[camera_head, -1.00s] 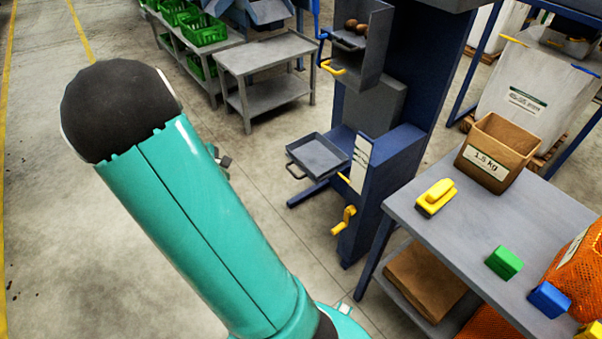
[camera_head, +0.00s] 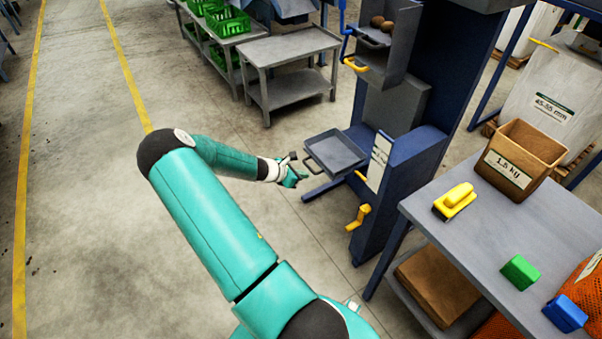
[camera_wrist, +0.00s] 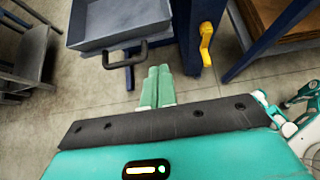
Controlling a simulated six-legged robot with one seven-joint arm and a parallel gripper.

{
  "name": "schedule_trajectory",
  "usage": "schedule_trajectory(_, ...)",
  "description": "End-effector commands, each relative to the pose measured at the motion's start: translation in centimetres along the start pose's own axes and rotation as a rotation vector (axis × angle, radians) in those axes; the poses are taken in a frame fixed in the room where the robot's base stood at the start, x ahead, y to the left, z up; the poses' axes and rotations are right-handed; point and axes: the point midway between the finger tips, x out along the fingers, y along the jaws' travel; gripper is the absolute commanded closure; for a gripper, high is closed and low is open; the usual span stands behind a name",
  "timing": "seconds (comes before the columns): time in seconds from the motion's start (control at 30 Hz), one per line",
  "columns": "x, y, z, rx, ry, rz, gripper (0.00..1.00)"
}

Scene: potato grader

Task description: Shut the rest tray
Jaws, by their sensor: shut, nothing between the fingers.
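The rest tray (camera_head: 336,153) is a shallow grey tray that sticks out from the low front of the blue machine, so it stands open. In the wrist view the tray (camera_wrist: 120,24) is at the top, with its dark handle (camera_wrist: 124,59) on the near edge. My gripper (camera_head: 300,180) is just left of the tray's front in the head view. In the wrist view its green fingers (camera_wrist: 157,82) are together and empty, a little right of the handle and apart from it in the picture.
A yellow crank (camera_head: 358,217) is on the machine's front. A grey table (camera_head: 480,235) with a brown box (camera_head: 520,160), a yellow-handled tool (camera_head: 455,201) and coloured blocks stands at right. A grey cart (camera_head: 290,50) stands behind. The floor at left is clear.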

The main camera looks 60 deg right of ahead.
Motion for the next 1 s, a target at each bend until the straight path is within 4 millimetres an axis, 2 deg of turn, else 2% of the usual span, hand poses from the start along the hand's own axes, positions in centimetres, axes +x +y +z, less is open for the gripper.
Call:
schedule_trajectory(0.03,1.2,-0.1,0.0,0.000,-0.001,-0.003,1.00)
schedule_trajectory(0.33,7.0,-0.1,0.3,0.002,-0.001,-0.003,1.00)
schedule_trajectory(0.43,7.8,0.0,1.8,0.004,0.000,0.000,1.00)
schedule_trajectory(0.6,8.7,0.0,3.0,0.003,0.001,0.000,1.00)
schedule_trajectory(1.0,8.8,0.0,3.2,0.002,0.001,0.000,1.00)
